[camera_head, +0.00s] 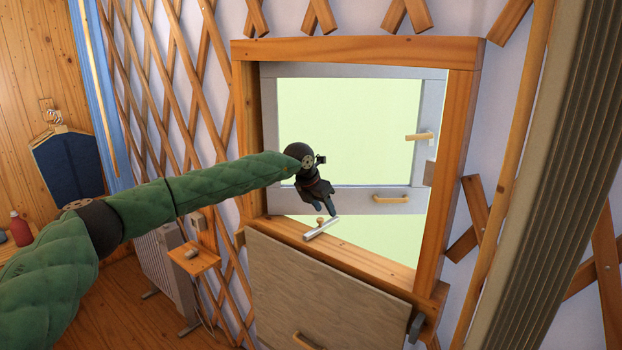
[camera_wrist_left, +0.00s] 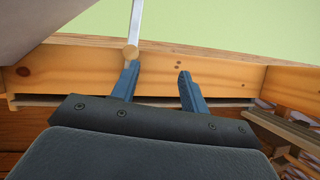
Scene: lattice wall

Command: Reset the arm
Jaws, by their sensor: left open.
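My left arm (camera_head: 225,181), in a quilted green sleeve, reaches in from the left to the window opening. My left gripper (camera_head: 326,211) is open, pointing down at the lower part of the wooden window frame (camera_head: 462,150). In the left wrist view its two blue fingers (camera_wrist_left: 157,80) stand apart with nothing between them. My right gripper is not in view.
A pale sash (camera_head: 345,71) with wooden handles (camera_head: 392,199) is in the opening. A grey-brown panel (camera_head: 310,285) hangs below the sill. Wooden lattice (camera_head: 170,90) covers the wall. A radiator (camera_head: 165,262) and small wooden shelf (camera_head: 194,258) stand lower left.

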